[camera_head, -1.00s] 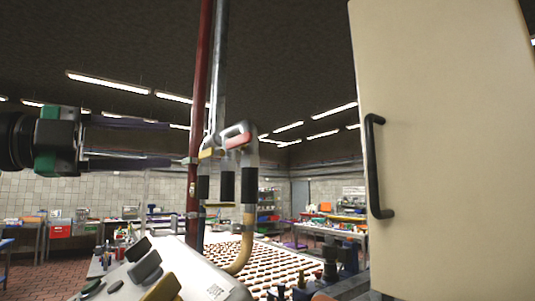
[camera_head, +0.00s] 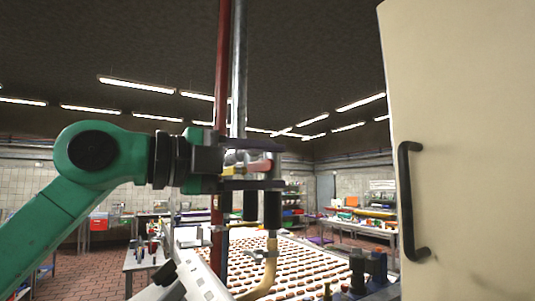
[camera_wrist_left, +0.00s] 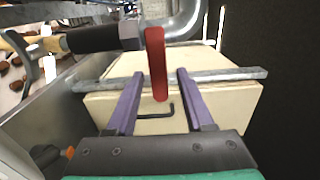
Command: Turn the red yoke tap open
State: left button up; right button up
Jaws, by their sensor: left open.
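The red yoke tap handle (camera_head: 258,166) sits on a pipe fitting in the middle of the head view. It also shows in the left wrist view as an upright red bar (camera_wrist_left: 156,62). My left gripper (camera_head: 279,164) is open, one finger above and one below the handle in the head view. In the wrist view the purple fingers of my left gripper (camera_wrist_left: 159,73) stand either side of the bar, with gaps on both sides. My right gripper is not in view.
A red vertical pipe (camera_head: 222,60) and a grey pipe (camera_head: 239,70) rise beside the fitting. A black-sleeved hose (camera_head: 272,209) hangs below it. A cream cabinet door (camera_head: 470,150) with a black handle stands close on the right. A conveyor with many small pieces (camera_head: 300,262) lies beyond.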

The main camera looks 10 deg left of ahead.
pick_arm(q)
jog(key=shift+a, duration=0.25)
grip_shut()
jog(key=shift+f, duration=0.1)
jog(key=shift+f+m+b, duration=0.35)
jog(key=shift+m+b, duration=0.05)
jog(key=shift+m, duration=0.35)
jog(key=shift+f+m+b, duration=0.35)
jog(key=shift+m+b, duration=0.05)
jog(key=shift+m, duration=0.35)
jog(key=shift+w+a+f+m+b, duration=0.15)
jog(key=shift+f+m, duration=0.1)
jog(key=shift+m, duration=0.4)
jog(key=shift+w+d+f+m+b, duration=0.1)
jog(key=shift+f+m, duration=0.15)
jog(key=shift+m, duration=0.45)
jog(key=shift+w+a+f+m+b, duration=0.15)
jog(key=shift+f+m, duration=0.1)
jog(key=shift+m, duration=0.4)
jog(key=shift+c, duration=0.3)
grip_release()
jog(key=shift+o, duration=0.3)
jog(key=shift+d, duration=0.15)
